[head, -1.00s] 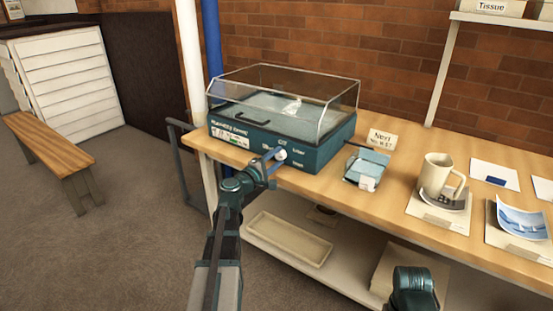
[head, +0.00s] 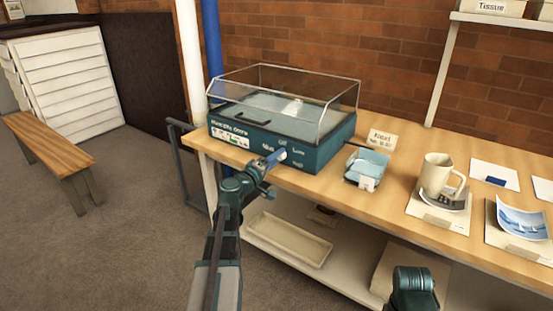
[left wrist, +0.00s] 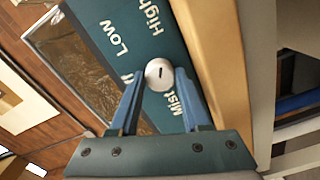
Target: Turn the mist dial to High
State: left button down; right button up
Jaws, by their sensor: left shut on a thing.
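The humidity chamber (head: 310,157) is a teal box with a clear lid, standing on the bench. Its white mist dial (left wrist: 158,73) sits on the front panel, with Low, High, Mist and a partly hidden Off label around it. A short dark mark shows on the dial's face; I cannot tell which label it points to. My left gripper (head: 277,157) is at the panel, and in the left wrist view its blue fingers (left wrist: 157,88) are shut on the dial from both sides. In the head view the fingers hide the dial.
On the bench (head: 398,206), right of the chamber, are a small card sign (head: 382,139), a blue packet (head: 366,169), a mug (head: 437,174) and a tray with a curved blue-white piece (head: 520,218). A lower shelf holds a shallow tray (head: 288,240).

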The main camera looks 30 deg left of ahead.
dwell(0.3)
pick_arm(q)
jog(key=shift+c, duration=1.8)
grip_release()
